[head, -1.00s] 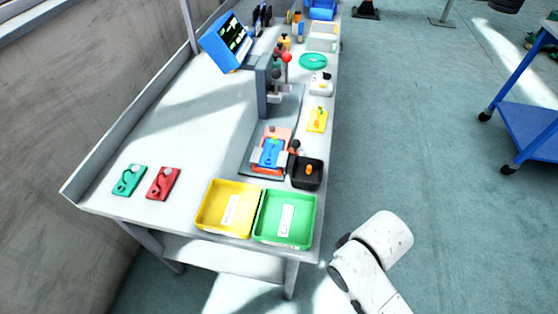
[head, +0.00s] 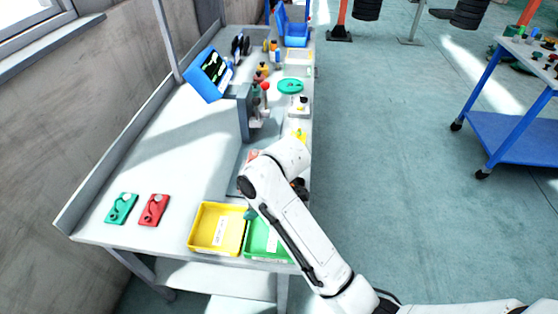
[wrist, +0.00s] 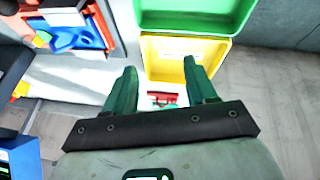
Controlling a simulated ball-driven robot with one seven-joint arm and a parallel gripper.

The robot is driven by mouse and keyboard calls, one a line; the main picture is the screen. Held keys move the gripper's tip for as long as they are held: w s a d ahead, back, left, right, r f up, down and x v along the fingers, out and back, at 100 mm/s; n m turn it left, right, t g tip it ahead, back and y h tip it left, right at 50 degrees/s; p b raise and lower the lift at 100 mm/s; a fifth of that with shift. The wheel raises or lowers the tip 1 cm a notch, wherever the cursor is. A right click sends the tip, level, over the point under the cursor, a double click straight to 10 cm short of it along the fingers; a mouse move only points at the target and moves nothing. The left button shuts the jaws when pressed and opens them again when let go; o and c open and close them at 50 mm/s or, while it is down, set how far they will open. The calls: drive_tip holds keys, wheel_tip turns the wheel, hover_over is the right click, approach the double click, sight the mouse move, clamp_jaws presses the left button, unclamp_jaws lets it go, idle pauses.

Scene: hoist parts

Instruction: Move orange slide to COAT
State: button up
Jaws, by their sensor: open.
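An orange-red part (wrist: 103,22) lies around a blue piece (wrist: 75,38) at the upper left of the wrist view. In the head view only a bit of orange (head: 252,155) shows behind my arm; I cannot tell whether it is the orange slide. The green tray (head: 259,245) and yellow tray (head: 203,243) stand side by side at the table's near end; their labels are too blurred to read COAT. They also show ahead in the wrist view, green (wrist: 190,28) and yellow (wrist: 158,62). My gripper (wrist: 160,75) is open and empty, its green fingers pointing toward the yellow tray.
A green part (head: 122,208) and a red part (head: 153,210) lie left of the trays. A grey press (head: 245,112) with a red knob and a blue-framed screen (head: 211,75) stand farther back. A blue cart (head: 510,135) stands at the right. The table's left middle is clear.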

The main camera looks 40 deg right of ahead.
drive_tip(key=w+d+r+n+g+h, duration=0.1)
drive_tip(key=w+d+r+n, duration=0.15)
drive_tip(key=d, duration=0.35)
drive_tip(key=w+d+r+n+g, duration=0.1)
drive_tip(key=d+n, duration=0.3)
drive_tip(key=d, duration=0.2)
drive_tip(key=w+d+r+n+h, duration=0.1)
drive_tip(key=w+d+r+n, duration=0.15)
drive_tip(key=d, duration=0.35)
drive_tip(key=x, duration=1.1)
drive_tip(key=shift+s+f+p, duration=0.1)
drive_tip(key=shift+s+p, duration=0.2)
drive_tip(key=shift+p, duration=0.1)
drive_tip(key=shift+c, duration=0.2)
clamp_jaws()
